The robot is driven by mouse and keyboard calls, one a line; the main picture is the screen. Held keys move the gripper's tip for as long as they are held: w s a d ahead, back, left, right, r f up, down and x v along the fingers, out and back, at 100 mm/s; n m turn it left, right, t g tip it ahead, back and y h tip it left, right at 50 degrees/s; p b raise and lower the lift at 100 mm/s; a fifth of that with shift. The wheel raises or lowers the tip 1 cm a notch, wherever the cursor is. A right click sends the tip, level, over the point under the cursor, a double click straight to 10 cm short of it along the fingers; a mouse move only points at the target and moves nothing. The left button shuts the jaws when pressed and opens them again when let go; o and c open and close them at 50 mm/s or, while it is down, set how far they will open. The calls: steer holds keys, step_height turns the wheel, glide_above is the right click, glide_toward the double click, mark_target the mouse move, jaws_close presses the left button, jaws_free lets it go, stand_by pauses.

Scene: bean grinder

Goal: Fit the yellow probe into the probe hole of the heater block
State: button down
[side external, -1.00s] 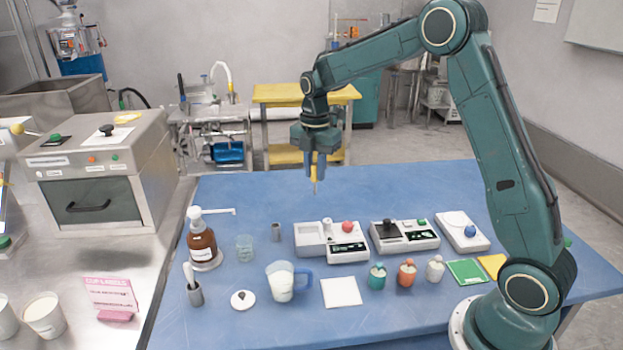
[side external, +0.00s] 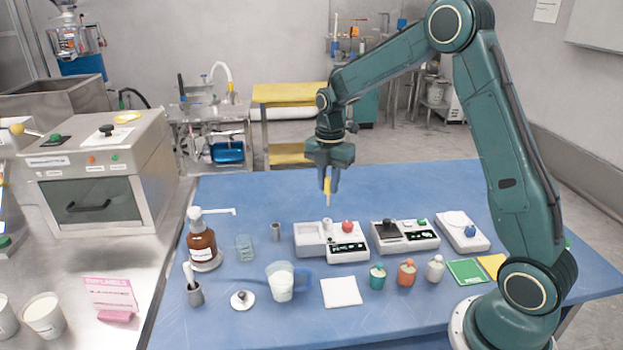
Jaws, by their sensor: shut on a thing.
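The yellow probe (side external: 327,186) is held upright between the fingers of my gripper (side external: 327,182), which is shut on it. Its thin tip points down. The tip appears above the back of a white unit with a red knob (side external: 347,227), apart from it in the picture. A short, light round post (side external: 327,224) stands on that unit, almost straight below the tip. This unit may be the heater block, but I cannot tell for sure. The probe hole is too small to make out.
To its right stand a white unit with a black top (side external: 389,230) and one with a blue knob (side external: 470,232). A small grey cylinder (side external: 276,232), a glass beaker (side external: 245,248) and a brown pump bottle (side external: 202,244) stand left. The blue table behind is clear.

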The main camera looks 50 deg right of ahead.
mark_target(328, 205)
steer(key=shift+f, duration=2)
steer(key=shift+f, duration=1.6)
stand_by(3.3)
steer(key=c, duration=0.6)
jaws_free()
steer(key=shift+c, duration=0.2)
steer(key=shift+r, duration=0.1)
